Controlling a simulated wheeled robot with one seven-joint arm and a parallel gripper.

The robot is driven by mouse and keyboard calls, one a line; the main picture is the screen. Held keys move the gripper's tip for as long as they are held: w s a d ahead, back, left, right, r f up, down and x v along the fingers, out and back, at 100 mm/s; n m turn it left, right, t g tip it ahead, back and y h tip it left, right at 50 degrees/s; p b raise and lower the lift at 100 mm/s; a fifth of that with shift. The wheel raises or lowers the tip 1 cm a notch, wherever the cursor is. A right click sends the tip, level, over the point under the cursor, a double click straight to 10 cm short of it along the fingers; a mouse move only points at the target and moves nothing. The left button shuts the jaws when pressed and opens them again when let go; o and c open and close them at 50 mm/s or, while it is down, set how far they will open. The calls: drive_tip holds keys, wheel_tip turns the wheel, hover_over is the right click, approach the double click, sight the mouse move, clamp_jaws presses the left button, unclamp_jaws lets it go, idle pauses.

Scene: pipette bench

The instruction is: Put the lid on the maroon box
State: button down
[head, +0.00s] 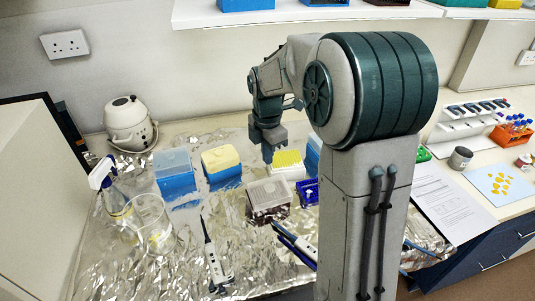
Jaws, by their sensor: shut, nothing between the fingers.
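The maroon box (271,216) stands on the foil-covered bench near the middle of the head view. A pale, greyish translucent lid (268,192) sits on top of it and looks about level. I cannot tell from here whether it is fully seated. My gripper (267,155) points down behind the maroon box and above it in the picture, apart from the lid. Its fingers look shut and hold nothing. My arm hides part of the bench on the right.
A yellow-topped tip box (287,164), a blue rack (308,190), a yellow-lidded blue box (221,165) and a blue box (175,180) stand close by. A glass beaker (152,225), spray bottle (113,195) and pipette (212,255) are at left. A shelf (290,17) hangs above.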

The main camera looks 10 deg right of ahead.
sight(270, 187)
drive_tip(key=f+n+b, duration=0.1)
drive_tip(key=f+n, duration=0.1)
drive_tip(key=f+n+b, duration=0.2)
drive_tip(key=shift+s+d+f, duration=0.1)
drive_tip(key=shift+s, duration=0.3)
drive_tip(key=shift+s+d+f+n+b, duration=0.1)
drive_tip(key=shift+s+f+n+b, duration=0.05)
drive_tip(key=shift+f+n+b, duration=0.65)
drive_tip(key=shift+f+b, duration=1.05)
drive_tip(key=shift+f, duration=0.35)
drive_tip(key=shift+f, duration=0.2)
drive_tip(key=shift+r+p, duration=1.9)
drive_tip(key=shift+r, duration=0.65)
